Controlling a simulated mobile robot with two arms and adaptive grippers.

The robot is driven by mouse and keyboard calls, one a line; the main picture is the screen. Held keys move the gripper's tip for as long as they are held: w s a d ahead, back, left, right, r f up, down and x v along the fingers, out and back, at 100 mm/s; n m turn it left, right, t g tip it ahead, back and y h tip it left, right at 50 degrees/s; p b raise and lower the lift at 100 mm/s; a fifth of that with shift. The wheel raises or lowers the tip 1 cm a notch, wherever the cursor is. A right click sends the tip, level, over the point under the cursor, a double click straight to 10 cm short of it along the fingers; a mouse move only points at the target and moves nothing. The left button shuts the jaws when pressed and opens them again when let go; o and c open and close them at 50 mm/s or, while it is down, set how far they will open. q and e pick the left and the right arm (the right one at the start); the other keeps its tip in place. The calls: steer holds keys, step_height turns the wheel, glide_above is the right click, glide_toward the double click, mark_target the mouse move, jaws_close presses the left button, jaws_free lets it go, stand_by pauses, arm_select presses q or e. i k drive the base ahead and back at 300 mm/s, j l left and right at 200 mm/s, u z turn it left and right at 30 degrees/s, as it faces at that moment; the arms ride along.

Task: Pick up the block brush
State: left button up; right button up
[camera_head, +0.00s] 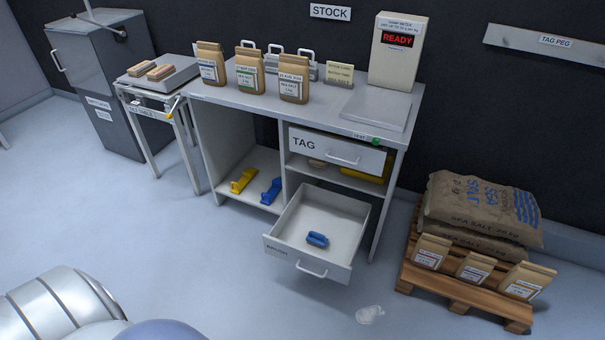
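A small blue block brush (317,239) lies inside the open lower drawer (345,213) of the grey bench. The drawer front carries a label that seems to read BRUSH and has a bar handle. The drawer is pulled well out and the brush lies toward its front, with nothing covering it. Neither of my grippers shows in the head view.
The bench (330,112) holds paper salt bags and a READY meter (398,50). The TAG drawer (336,150) above looks slightly out. Yellow (242,180) and blue (271,191) tools lie on the lower left shelf. A pallet (460,292) stands right; a whitish spill (370,315) marks the floor.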

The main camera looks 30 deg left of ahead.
mark_target(320, 241)
steer(key=u, duration=1)
